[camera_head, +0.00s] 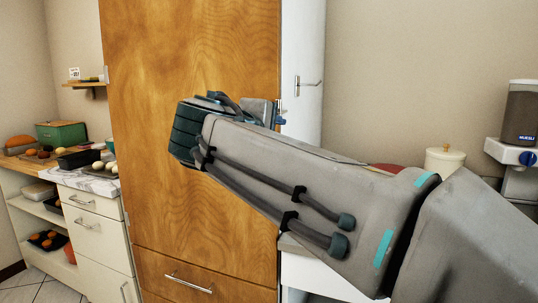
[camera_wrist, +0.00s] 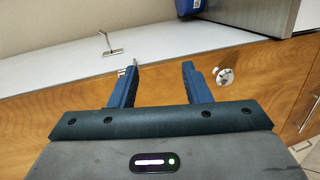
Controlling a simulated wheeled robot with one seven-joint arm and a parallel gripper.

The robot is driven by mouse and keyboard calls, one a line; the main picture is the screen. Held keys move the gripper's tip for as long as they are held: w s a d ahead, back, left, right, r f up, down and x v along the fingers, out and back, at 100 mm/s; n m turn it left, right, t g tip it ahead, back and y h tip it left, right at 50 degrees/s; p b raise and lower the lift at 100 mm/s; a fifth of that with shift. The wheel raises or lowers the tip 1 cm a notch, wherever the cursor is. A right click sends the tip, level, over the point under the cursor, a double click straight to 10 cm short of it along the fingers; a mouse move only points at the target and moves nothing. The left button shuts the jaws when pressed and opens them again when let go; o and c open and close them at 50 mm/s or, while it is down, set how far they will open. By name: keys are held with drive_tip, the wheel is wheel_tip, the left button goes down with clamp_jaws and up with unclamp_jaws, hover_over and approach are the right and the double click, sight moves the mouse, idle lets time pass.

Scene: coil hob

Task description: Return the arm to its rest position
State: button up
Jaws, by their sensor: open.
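My arm reaches in from the lower right in the head view and is held up in front of a tall wooden cabinet (camera_head: 190,50). My gripper (camera_wrist: 159,68) shows in the wrist view with its two blue fingers apart and nothing between them.
A white door with a metal handle (camera_head: 308,82) stands right of the cabinet. A drawer handle (camera_head: 188,284) sticks out low on the wood. A counter with a green box (camera_head: 62,133) and food is at left. A muesli dispenser (camera_head: 521,112) and lidded pot (camera_head: 445,160) are at right.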

drive_tip(key=s+d+f+m+g+y+p, duration=0.1)
drive_tip(key=s+d+f+m+g+p, duration=0.25)
drive_tip(key=d+f, duration=0.25)
drive_tip(key=s+d+f+m+g+p, duration=0.25)
drive_tip(key=d+f+g+p, duration=0.2)
drive_tip(key=d, duration=0.25)
drive_tip(key=s+d+f+m+g+y+p, duration=0.1)
drive_tip(key=s+f+m+y+p, duration=0.1)
drive_tip(key=s+f, duration=0.3)
drive_tip(key=s+d+f+m+g+y+p, duration=0.2)
drive_tip(key=s+f+m+y+p, duration=0.1)
drive_tip(key=s, duration=0.6)
drive_tip(key=shift+f+m+g+p, duration=0.3)
drive_tip(key=shift+f+m+p, duration=0.55)
drive_tip(key=shift+m+p, duration=0.25)
